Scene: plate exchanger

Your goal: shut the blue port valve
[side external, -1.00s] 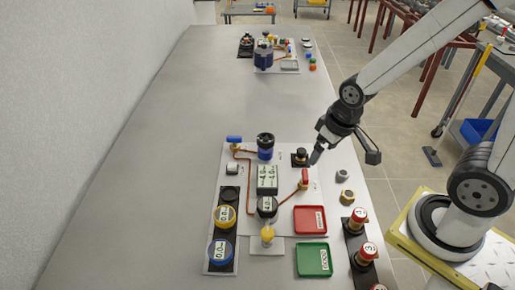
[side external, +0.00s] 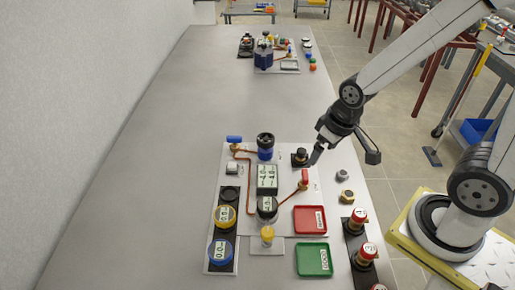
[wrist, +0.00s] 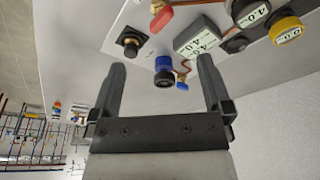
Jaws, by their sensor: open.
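The blue port valve has a blue handle (side external: 234,139) at the upper left corner of the white panel, lying crosswise at the end of a copper pipe. In the wrist view its handle (wrist: 182,86) shows small, just past a blue and black cylinder. My gripper (side external: 313,160) is open and empty, above the right side of the panel near the black knob and well to the right of the blue handle. In the wrist view the two fingers (wrist: 161,66) stand wide apart with nothing between them.
A blue and black cylinder (side external: 265,148) stands between my gripper and the blue handle. A red-handled valve (side external: 305,177), a gauge box (side external: 267,178) and red (side external: 310,220) and green (side external: 314,259) trays are nearby. The table left of the panel is clear.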

